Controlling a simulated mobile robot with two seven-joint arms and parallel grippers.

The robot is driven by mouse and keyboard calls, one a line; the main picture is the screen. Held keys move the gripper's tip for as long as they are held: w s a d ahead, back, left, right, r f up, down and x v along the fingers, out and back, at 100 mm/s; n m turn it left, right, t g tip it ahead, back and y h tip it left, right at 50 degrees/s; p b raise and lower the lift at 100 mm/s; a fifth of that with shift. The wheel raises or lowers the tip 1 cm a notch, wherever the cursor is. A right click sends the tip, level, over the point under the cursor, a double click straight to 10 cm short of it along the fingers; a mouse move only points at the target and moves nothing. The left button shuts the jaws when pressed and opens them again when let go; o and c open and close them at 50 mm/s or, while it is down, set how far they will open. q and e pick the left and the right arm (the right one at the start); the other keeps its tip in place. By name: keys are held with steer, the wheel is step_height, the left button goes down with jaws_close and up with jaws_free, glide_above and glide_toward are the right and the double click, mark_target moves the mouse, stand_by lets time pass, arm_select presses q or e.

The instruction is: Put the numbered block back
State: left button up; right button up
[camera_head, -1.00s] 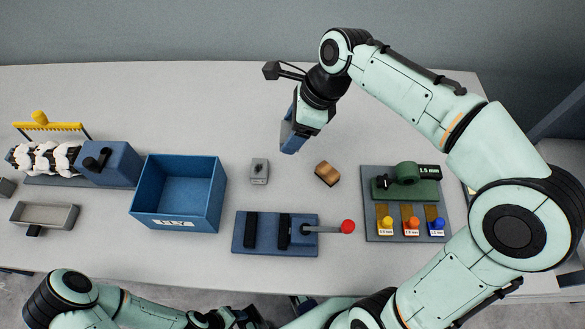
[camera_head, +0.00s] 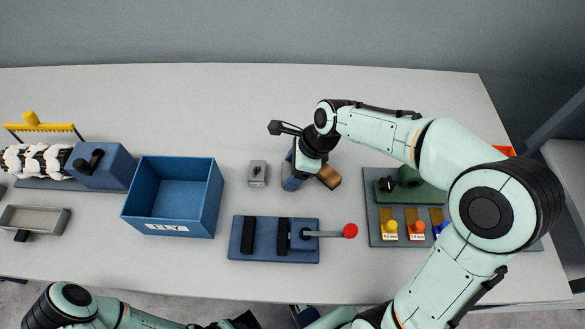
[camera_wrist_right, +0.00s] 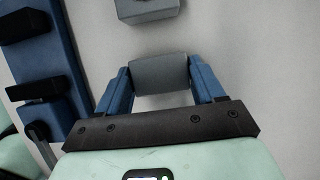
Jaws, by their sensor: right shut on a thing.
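My right gripper (camera_head: 291,180) is beside a small brown block (camera_head: 329,177), to its left, over the middle of the table. In the right wrist view its two blue fingers (camera_wrist_right: 161,88) are shut on a plain grey block (camera_wrist_right: 160,73) with a curved edge. I see no number on the held block, and in the head view the gripper mostly hides it. I cannot tell whether it touches the table. My left arm shows at the bottom edge of the head view; its fingers are out of view.
A small grey block with a dark mark (camera_head: 258,173) stands left of the gripper; a blue lever fixture (camera_head: 240,250) with a red knob is nearer. A blue labelled bin (camera_head: 206,215) is left. A grey board (camera_head: 380,237) with coloured pegs is right. The table's back is clear.

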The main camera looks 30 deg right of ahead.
steer(key=o, duration=1.5)
steer(key=shift+f, duration=0.1)
steer(key=p+v, duration=0.2)
steer(key=v, duration=1)
steer(key=shift+a, duration=0.1)
